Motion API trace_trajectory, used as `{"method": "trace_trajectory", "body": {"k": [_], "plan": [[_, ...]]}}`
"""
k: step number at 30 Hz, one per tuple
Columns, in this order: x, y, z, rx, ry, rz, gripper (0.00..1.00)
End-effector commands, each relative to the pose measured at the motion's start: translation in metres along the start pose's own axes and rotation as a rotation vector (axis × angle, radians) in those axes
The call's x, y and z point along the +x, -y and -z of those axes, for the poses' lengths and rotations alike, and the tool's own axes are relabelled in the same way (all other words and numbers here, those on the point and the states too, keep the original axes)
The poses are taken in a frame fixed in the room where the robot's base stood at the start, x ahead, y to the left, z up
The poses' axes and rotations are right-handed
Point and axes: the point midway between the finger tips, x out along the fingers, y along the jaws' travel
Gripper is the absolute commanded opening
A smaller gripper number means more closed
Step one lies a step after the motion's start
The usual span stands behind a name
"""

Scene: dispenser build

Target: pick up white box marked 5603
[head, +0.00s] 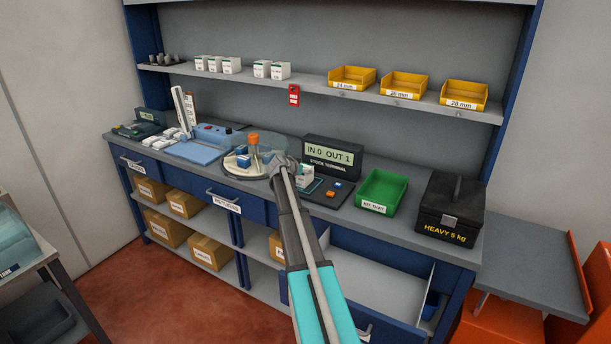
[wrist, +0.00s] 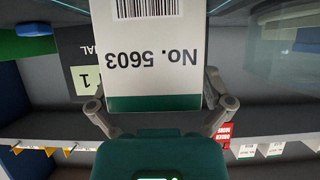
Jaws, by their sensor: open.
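The white box marked No. 5603 (wrist: 150,60) fills the middle of the wrist view, its print upside down, with a barcode and a green band. In the head view a white box (head: 306,175) shows just right of my gripper (head: 284,163), partly hidden by it, by the stock terminal. In the wrist view the open fingers of my gripper (wrist: 156,92) lie on either side of the marked box. I cannot tell whether they touch it.
The stock terminal (head: 332,156) stands behind, reading IN 0 OUT 1. A round tray (head: 237,171) is to the left, a green kit tray (head: 382,190) and a black heavy case (head: 450,207) to the right. Yellow bins (head: 403,87) and white boxes (head: 272,70) line the shelf above.

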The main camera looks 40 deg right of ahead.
Motion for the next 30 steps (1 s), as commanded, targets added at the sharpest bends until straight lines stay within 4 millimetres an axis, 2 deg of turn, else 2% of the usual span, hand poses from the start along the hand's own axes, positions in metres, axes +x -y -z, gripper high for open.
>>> {"method": "trace_trajectory", "body": {"k": [1,2,13,23,30], "plan": [[-0.0001,0.0001,-0.0001,0.000,0.000,0.000,0.94],[-0.0001,0.0001,-0.0001,0.000,0.000,0.000,0.89],[-0.0001,0.0004,-0.0003,0.001,0.001,0.000,0.20],[-0.0006,0.0004,0.0006,0.001,0.001,0.001,0.19],[-0.0046,0.0004,0.0081,0.000,0.000,0.001,0.19]]}}
